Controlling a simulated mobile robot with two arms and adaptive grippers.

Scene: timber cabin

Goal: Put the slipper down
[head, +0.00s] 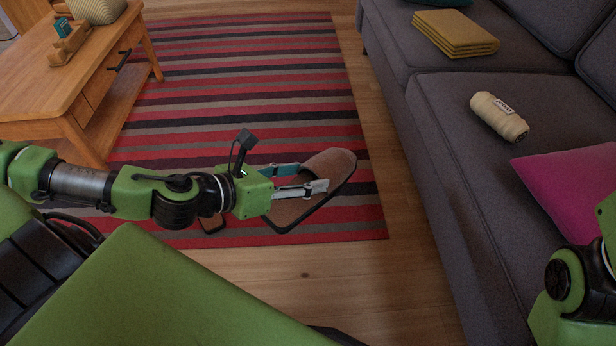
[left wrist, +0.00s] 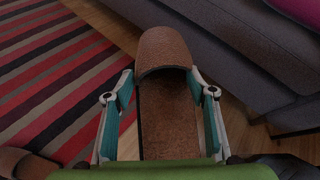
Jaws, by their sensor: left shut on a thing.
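A brown slipper (head: 330,165) with a dark sole is in my left gripper (head: 304,180), with its rounded toe pointing up and right in the head view. In the left wrist view the slipper (left wrist: 165,52) lies lengthwise between the two teal-padded fingers, one at each side. The slipper shows over the front right part of the striped rug; its height above the floor is hard to tell. A second brown slipper (left wrist: 22,164) shows in part at the lower left of the left wrist view. In the head view my left arm mostly hides it. My right gripper is out of view.
The striped rug (head: 240,60) lies on a wooden floor (head: 400,265), with bare boards in front and to the right. A grey sofa (head: 425,140) runs along the right, bearing a yarn cone, a folded yellow cloth and a magenta cushion. A wooden table (head: 60,90) stands at upper left.

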